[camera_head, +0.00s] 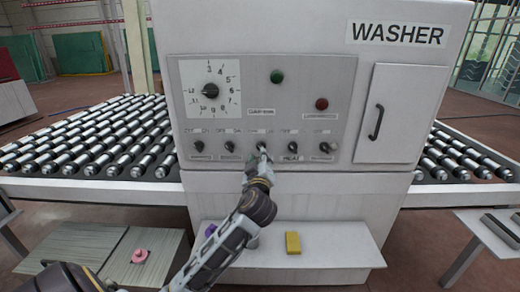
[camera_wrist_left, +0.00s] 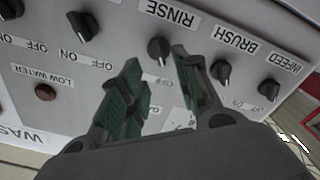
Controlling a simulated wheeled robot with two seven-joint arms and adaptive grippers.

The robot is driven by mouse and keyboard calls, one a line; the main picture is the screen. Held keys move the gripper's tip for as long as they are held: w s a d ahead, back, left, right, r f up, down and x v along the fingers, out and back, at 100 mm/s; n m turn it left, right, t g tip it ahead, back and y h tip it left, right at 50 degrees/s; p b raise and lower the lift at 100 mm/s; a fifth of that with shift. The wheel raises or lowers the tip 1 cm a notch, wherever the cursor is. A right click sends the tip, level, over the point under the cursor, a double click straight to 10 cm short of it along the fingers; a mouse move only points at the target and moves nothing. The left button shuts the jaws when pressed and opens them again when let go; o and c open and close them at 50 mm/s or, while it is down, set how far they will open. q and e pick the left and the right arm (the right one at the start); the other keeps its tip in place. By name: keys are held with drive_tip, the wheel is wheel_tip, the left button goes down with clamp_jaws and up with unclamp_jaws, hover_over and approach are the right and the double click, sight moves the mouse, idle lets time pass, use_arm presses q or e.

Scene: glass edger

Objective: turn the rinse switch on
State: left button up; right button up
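The washer's front panel (camera_head: 345,75) carries a row of several black knobs. The rinse switch (camera_head: 262,146) is the middle knob of that row. In the left wrist view, which is upside down, the rinse switch (camera_wrist_left: 160,50) is a black knob beside its RINSE label (camera_wrist_left: 172,12). My left gripper (camera_head: 260,163) is in front of this knob. In the wrist view the left gripper's green-padded fingers (camera_wrist_left: 156,62) are apart, with the knob seen between and just beyond their tips. Contact cannot be told. The fingers partly hide the switch's on/off labels. My right gripper is not in view.
The brush knob (camera_wrist_left: 221,72) and infeed knob (camera_wrist_left: 273,88) are close beside. Above the row are a dial (camera_head: 210,90), a green button (camera_head: 277,76) and a red button (camera_head: 321,104). A yellow block (camera_head: 293,243) lies on the ledge below. Roller conveyors flank the washer.

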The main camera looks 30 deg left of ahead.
use_arm(q)
drive_tip(key=p+x, duration=0.1)
drive_tip(key=x, duration=0.5)
drive_tip(key=shift+w+a, duration=0.25)
drive_tip(key=shift+w, duration=0.05)
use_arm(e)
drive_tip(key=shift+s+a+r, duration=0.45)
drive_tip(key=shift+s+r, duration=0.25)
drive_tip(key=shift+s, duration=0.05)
use_arm(q)
clamp_jaws()
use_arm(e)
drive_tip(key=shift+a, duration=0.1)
